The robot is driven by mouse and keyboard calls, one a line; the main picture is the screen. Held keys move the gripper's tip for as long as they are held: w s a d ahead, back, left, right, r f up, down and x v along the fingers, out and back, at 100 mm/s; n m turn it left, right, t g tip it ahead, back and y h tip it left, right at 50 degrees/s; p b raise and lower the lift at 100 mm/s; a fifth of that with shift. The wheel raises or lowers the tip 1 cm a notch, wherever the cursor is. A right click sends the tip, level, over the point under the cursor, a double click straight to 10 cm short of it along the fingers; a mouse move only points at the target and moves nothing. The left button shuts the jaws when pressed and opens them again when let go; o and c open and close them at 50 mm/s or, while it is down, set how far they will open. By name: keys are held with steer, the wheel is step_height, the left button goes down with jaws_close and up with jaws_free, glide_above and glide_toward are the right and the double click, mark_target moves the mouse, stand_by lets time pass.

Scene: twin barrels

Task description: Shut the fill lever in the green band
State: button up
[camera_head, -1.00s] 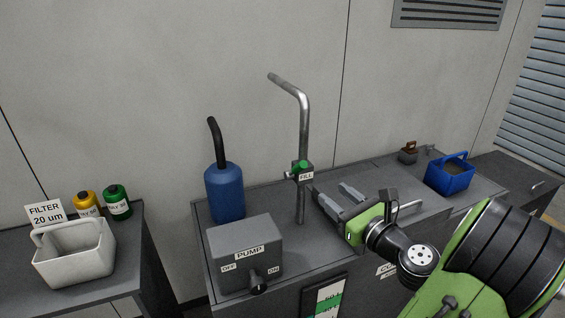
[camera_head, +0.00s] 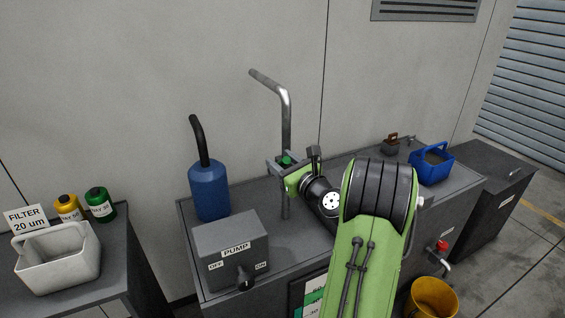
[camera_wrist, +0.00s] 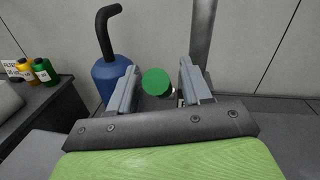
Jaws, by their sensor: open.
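The fill lever's round green knob (camera_head: 286,160) is on the valve of the bent grey standpipe (camera_head: 287,110). It also shows in the wrist view as a green disc (camera_wrist: 156,82) between the two fingers. My gripper (camera_head: 280,162) is open, with one finger on each side of the knob and gaps on both sides. The FILL label and most of the valve block are hidden behind my gripper. A gauge panel (camera_head: 309,292) with green on it is on the counter front, partly covered by my arm.
A grey PUMP box (camera_head: 232,245) with a black knob stands front left of the pipe. A blue bottle (camera_head: 209,190) with a black spout stands behind it. A blue bin (camera_head: 431,168) is at right, and a yellow bucket (camera_head: 432,298) is on the floor.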

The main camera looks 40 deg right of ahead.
jaws_close()
steer(key=shift+r+p, duration=0.1)
steer(key=shift+p, duration=0.25)
steer(key=p, duration=0.3)
steer(key=r+g+p, duration=0.1)
steer(key=p, duration=0.2)
steer(key=shift+w+d+r, duration=0.1)
steer(key=shift+w+r, duration=0.1)
steer(key=shift+w, duration=0.1)
steer(key=g+p, duration=0.1)
steer(key=p, duration=0.4)
steer(key=w+r+g+p, duration=0.1)
steer(key=p, duration=0.3)
steer(key=shift+w+d+y+p, duration=0.15)
steer(key=shift+w+y+p, duration=0.05)
steer(key=shift+y+p, duration=0.15)
steer(key=g+p, duration=0.1)
steer(key=p, duration=0.2)
steer(key=w+g+p, duration=0.1)
steer(key=p, duration=0.3)
steer(key=shift+w+d+r+m, duration=0.2)
steer(key=shift+d+m, duration=0.05)
steer(key=shift+m, duration=0.05)
steer(key=w+g+p, duration=0.1)
steer(key=p, duration=0.3)
steer(key=shift+d+y, duration=0.2)
steer(key=shift+y, duration=0.05)
steer(key=shift+w+f+g+p, duration=0.15)
steer(key=shift+w+g+p, duration=0.1)
steer(key=shift+g+p, duration=0.4)
